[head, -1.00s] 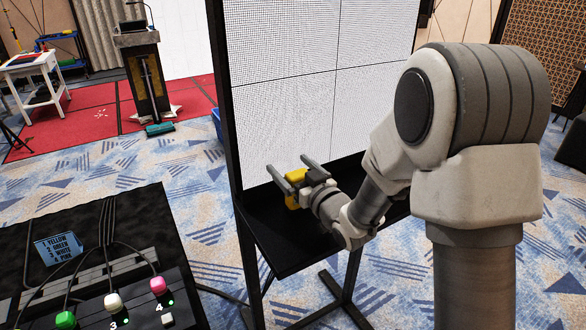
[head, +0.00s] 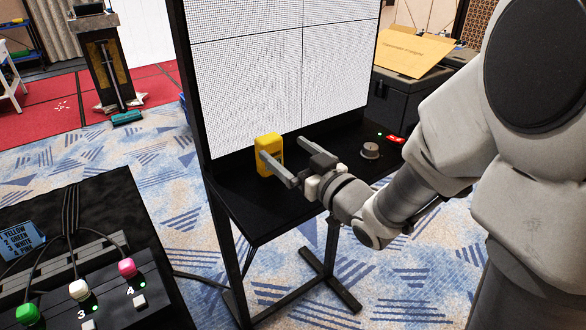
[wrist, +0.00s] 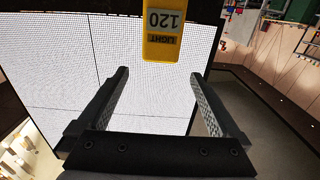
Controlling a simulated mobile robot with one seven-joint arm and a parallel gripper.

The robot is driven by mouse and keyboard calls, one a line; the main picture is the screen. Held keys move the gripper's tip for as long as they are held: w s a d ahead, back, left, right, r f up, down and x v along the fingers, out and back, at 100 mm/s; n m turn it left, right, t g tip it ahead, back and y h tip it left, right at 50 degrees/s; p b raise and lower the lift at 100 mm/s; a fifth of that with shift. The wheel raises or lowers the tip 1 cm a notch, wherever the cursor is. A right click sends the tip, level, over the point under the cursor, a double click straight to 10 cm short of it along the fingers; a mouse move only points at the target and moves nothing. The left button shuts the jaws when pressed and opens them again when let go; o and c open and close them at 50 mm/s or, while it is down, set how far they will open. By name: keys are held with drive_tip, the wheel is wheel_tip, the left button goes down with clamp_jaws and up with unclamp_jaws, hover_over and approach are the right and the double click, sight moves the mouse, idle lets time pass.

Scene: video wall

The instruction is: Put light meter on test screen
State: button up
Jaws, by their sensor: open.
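The light meter (head: 268,155) is a yellow block standing upright close in front of the lower left part of the white test screen (head: 262,85), at the black shelf below it. I cannot tell whether it touches the screen. In the wrist view the light meter (wrist: 174,30) shows "LIGHT" and "120" upside down, just beyond and between my fingertips. My gripper (head: 283,149) is open and empty, its two grey fingers pointing toward the meter. The open fingers also show in the wrist view (wrist: 160,72), with the lit screen (wrist: 60,70) behind them.
The black shelf (head: 262,214) holds a grey knob (head: 369,150) and a red item (head: 396,139) at right. A black case with a yellow-orange folder (head: 415,52) stands behind. A cable box with coloured plugs (head: 95,285) is at lower left. Patterned carpet lies between.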

drive_tip(key=shift+s+d+f+b, duration=0.1)
drive_tip(key=shift+s+d+b, duration=0.4)
drive_tip(key=shift+b, duration=0.55)
drive_tip(key=s+d+m+g+h, duration=0.2)
drive_tip(key=s+d+m+h, duration=0.25)
drive_tip(key=d+h, duration=0.55)
drive_tip(key=s+d+f+m+g, duration=0.1)
drive_tip(key=s+g, duration=0.2)
drive_tip(key=s, duration=0.5)
drive_tip(key=s+d+f+m+g, duration=0.1)
drive_tip(key=s+g, duration=0.3)
drive_tip(key=s, duration=0.5)
drive_tip(key=shift+s+f, duration=0.2)
drive_tip(key=shift+f, duration=0.25)
drive_tip(key=shift+d, duration=0.1)
